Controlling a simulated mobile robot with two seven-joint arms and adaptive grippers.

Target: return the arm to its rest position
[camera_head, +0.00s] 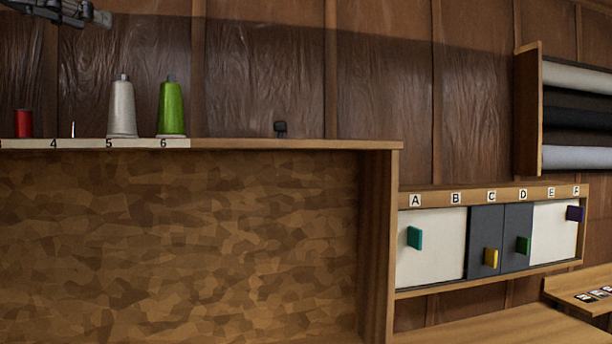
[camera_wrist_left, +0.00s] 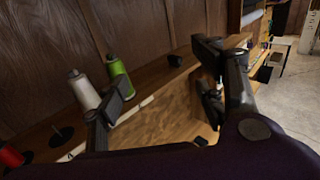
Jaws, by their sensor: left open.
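My left gripper (camera_head: 82,14) shows at the top left of the head view, above the thread shelf and partly cut off by the frame edge. In the left wrist view its two dark fingers stand wide apart (camera_wrist_left: 165,82), with nothing held between them. The gripper is clear of the spools in the head view.
A shelf (camera_head: 290,145) holds a red spool (camera_head: 24,123), a bare peg (camera_head: 73,130), a white cone (camera_head: 122,108), a green cone (camera_head: 171,108) and a small black object (camera_head: 280,128). A cabinet (camera_head: 438,240) with coloured handles and a fabric-roll rack (camera_head: 527,110) are at right.

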